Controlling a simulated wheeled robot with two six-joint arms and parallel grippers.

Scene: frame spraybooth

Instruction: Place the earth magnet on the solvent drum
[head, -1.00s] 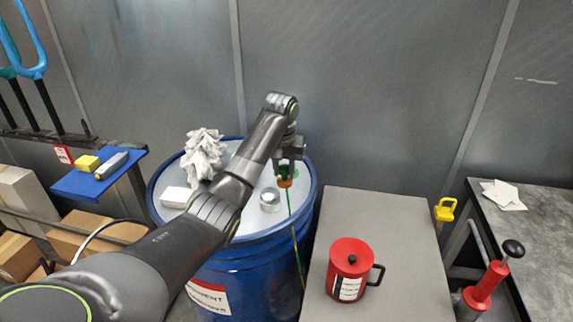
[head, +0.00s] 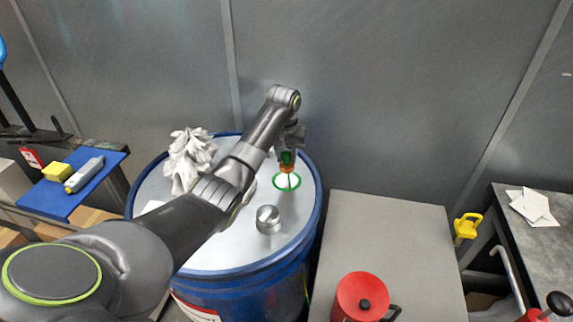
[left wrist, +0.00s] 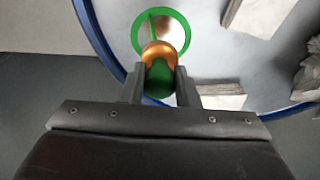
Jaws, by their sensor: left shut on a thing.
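My left gripper (head: 289,150) is over the back right of the blue solvent drum (head: 312,232). It is shut on the earth magnet (head: 287,168), a small piece with a green body and an orange copper-like end, pointing down. A green ring (head: 275,183) is marked on the drum's pale lid, around the spot below the magnet. The left wrist view shows the magnet (left wrist: 160,78) between the fingers (left wrist: 160,88), its orange end overlapping the ring (left wrist: 180,18). I cannot tell whether the magnet touches the lid. My right gripper is out of view.
A silver cylinder (head: 268,220) stands on the lid in front of the ring. Crumpled white rags (head: 190,160) lie at the lid's left. A grey cabinet (head: 390,240) with a red can (head: 360,296) stands to the right. The grey wall is close behind.

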